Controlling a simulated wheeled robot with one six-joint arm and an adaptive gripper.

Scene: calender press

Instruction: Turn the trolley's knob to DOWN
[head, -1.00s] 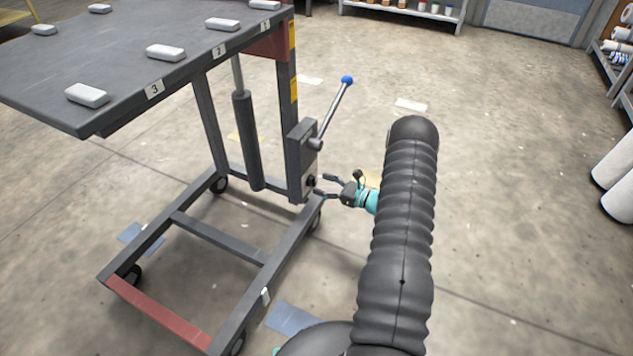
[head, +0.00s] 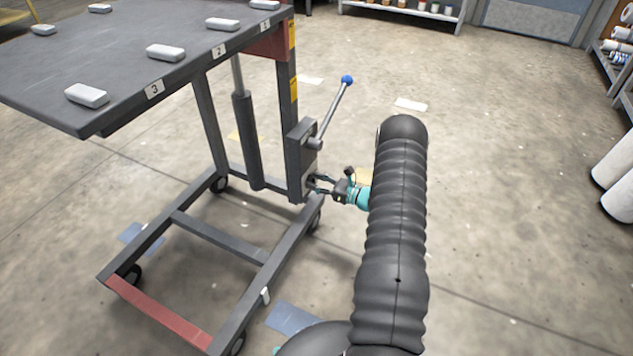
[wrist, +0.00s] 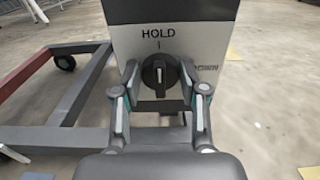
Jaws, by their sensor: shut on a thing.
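The trolley (head: 62,64) stands at the left in the head view. Its control box (head: 301,145) is on the post and carries a lever with a blue ball (head: 347,80). In the wrist view the black round knob (wrist: 160,75) is on the pale panel below the word HOLD, and its pointer mark is upright, lined up with the HOLD tick. Part of another label shows at the panel's right, partly hidden by a finger. My gripper (head: 318,184) is at the knob, and in the wrist view its fingers (wrist: 160,82) are on both sides of it, shut on it.
The trolley's lower frame (head: 218,238) and wheels are below and left of my gripper. White blocks (head: 165,53) lie on the table top. Shelves (head: 405,12) stand at the back and white rolls (head: 617,180) at the right.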

